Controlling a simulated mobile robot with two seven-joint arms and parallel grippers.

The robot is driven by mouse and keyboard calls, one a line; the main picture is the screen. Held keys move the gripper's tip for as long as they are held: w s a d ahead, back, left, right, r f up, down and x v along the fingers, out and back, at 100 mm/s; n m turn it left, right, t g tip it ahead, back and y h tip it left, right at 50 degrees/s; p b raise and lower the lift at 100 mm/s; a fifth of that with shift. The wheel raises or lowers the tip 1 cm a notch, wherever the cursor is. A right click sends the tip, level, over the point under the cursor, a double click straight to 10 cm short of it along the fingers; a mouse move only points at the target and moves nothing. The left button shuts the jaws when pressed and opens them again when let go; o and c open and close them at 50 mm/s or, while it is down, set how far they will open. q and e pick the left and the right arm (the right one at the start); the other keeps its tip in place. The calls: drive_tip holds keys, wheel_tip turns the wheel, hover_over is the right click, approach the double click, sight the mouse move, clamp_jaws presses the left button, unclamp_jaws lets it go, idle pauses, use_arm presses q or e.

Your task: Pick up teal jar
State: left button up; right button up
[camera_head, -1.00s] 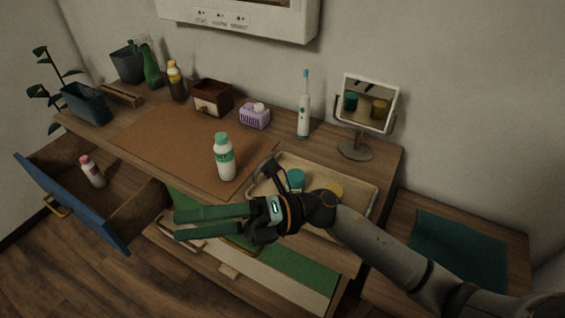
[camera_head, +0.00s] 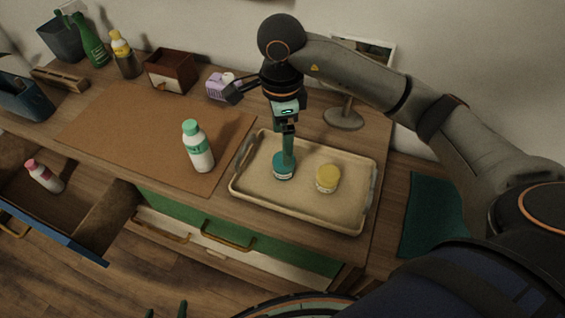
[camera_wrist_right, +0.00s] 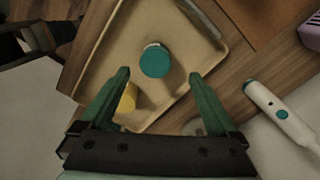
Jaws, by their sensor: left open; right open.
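The teal jar (camera_head: 283,174) stands in the beige tray (camera_head: 300,208), left of a jar with a yellow lid (camera_head: 328,177). My right gripper (camera_head: 286,158) points down over the teal jar, and its green fingers partly cover it. In the right wrist view, the teal lid (camera_wrist_right: 155,62) appears between the lines of the two open fingers (camera_wrist_right: 159,73), slightly ahead of their tips. Nothing is gripped. Whether a finger touches the jar cannot be told. Only the green fingertips of my left gripper (camera_head: 166,311) show at the bottom edge, apart and empty.
A white bottle with a teal cap (camera_head: 198,147) stands on the brown mat left of the tray. A mirror stand (camera_head: 343,118) is behind the tray. A purple holder (camera_head: 217,88) and an electric toothbrush (camera_wrist_right: 281,115) are nearby. The blue drawer (camera_head: 60,245) is open.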

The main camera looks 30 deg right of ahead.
wheel_tip(320, 180, down, 3)
drive_tip(key=shift+s+f+p, duration=0.2)
drive_tip(key=shift+f+p, duration=0.05)
drive_tip(key=shift+f, duration=1.05)
drive_tip(key=shift+s+f+p, duration=0.2)
drive_tip(key=shift+f+p, duration=0.05)
drive_tip(key=shift+f, duration=1.05)
drive_tip(key=shift+c, duration=0.4)
clamp_jaws()
drive_tip(key=shift+r, duration=0.1)
